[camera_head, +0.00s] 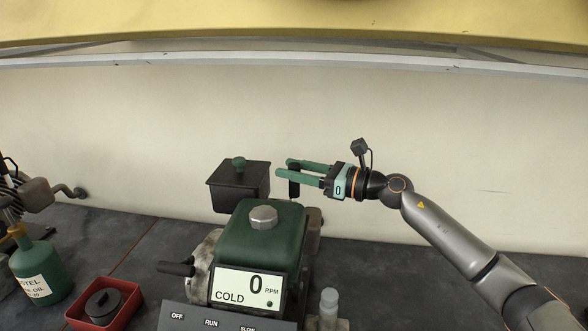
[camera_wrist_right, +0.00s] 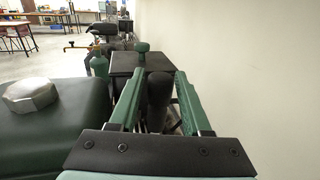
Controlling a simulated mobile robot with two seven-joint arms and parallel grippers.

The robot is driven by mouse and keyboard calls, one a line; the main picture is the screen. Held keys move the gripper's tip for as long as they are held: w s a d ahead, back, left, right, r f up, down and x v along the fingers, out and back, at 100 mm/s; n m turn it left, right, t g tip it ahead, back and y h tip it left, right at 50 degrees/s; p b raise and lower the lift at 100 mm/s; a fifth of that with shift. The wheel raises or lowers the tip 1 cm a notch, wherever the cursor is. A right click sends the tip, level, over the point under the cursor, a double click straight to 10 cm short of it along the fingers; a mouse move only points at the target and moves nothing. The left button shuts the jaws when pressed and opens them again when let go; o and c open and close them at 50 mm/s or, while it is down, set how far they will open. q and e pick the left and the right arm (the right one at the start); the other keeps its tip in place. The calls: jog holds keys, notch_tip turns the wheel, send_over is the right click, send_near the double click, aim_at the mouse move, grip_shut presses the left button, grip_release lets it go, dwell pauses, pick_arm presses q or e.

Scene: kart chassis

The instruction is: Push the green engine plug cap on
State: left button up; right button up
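The green engine (camera_head: 265,240) stands on the bench with a grey hexagonal cap (camera_head: 263,216) on its tank; both show in the right wrist view too. A black upright cylinder, which looks like the plug cap (camera_head: 294,186), stands behind the tank at its right. It also shows in the right wrist view (camera_wrist_right: 158,92). My right gripper (camera_head: 289,168) is open, with its two green fingers on either side of the black cylinder. Narrow gaps show beside it in the wrist view. The cylinder's lower end is hidden, so I cannot tell whether it is seated. My left gripper is not in view.
A black box with a green knob (camera_head: 239,185) stands just beyond my right fingertips. The wall (camera_head: 450,150) is close behind. A panel reading "COLD 0 RPM" (camera_head: 246,289), a red tray (camera_head: 127,309) and a green oil bottle (camera_head: 42,268) are nearer the front and left.

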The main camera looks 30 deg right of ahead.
grip_shut()
dwell(1.1)
